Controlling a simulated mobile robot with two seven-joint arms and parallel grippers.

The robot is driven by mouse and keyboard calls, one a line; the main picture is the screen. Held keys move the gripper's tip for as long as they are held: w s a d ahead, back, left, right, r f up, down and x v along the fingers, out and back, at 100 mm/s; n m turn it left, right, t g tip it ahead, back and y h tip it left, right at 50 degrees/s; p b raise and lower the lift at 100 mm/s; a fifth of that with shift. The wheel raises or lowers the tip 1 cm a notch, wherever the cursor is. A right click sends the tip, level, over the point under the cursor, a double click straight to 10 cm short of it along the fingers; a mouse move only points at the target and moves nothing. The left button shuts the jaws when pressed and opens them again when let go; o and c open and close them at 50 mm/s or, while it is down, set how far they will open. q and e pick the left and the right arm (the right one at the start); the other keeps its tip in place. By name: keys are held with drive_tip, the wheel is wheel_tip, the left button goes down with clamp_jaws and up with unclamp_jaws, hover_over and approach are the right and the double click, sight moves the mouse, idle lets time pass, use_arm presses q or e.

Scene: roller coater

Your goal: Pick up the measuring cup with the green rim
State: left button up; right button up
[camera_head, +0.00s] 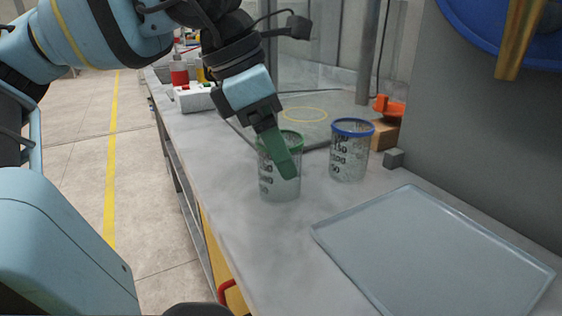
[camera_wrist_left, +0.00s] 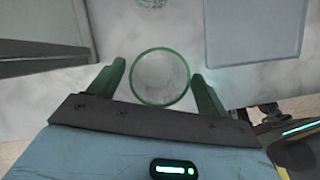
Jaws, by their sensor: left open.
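The measuring cup with the green rim (camera_head: 279,186) stands upright on the grey bench, clear with dark markings. It also shows from above in the left wrist view (camera_wrist_left: 160,78), its round rim between my fingers. My left gripper (camera_head: 290,172) is open with its green fingers at the cup; in the left wrist view one finger lies on each side of the rim (camera_wrist_left: 160,84). The right finger looks close to the rim; I cannot tell if it touches. In the head view the near finger and wrist hide part of the cup. My right gripper is not in view.
A cup with a blue rim (camera_head: 350,152) stands just right of the green-rimmed one. A grey tray (camera_head: 430,250) lies at the front right. An orange object (camera_head: 388,106) sits behind, beside a small grey block (camera_head: 393,158). Red and white items (camera_head: 180,75) stand far left.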

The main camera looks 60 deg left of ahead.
use_arm(q)
drive_tip(key=shift+b+x, duration=0.3)
drive_tip(key=shift+x, duration=1.15)
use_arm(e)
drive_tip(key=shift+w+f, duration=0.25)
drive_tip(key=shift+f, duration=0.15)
use_arm(q)
drive_tip(key=shift+r, duration=0.1)
drive_tip(key=shift+c, duration=0.3)
drive_tip(key=c, duration=1)
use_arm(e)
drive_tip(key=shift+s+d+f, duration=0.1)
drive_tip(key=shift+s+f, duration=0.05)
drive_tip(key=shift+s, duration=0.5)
use_arm(q)
drive_tip(key=shift+r, duration=0.1)
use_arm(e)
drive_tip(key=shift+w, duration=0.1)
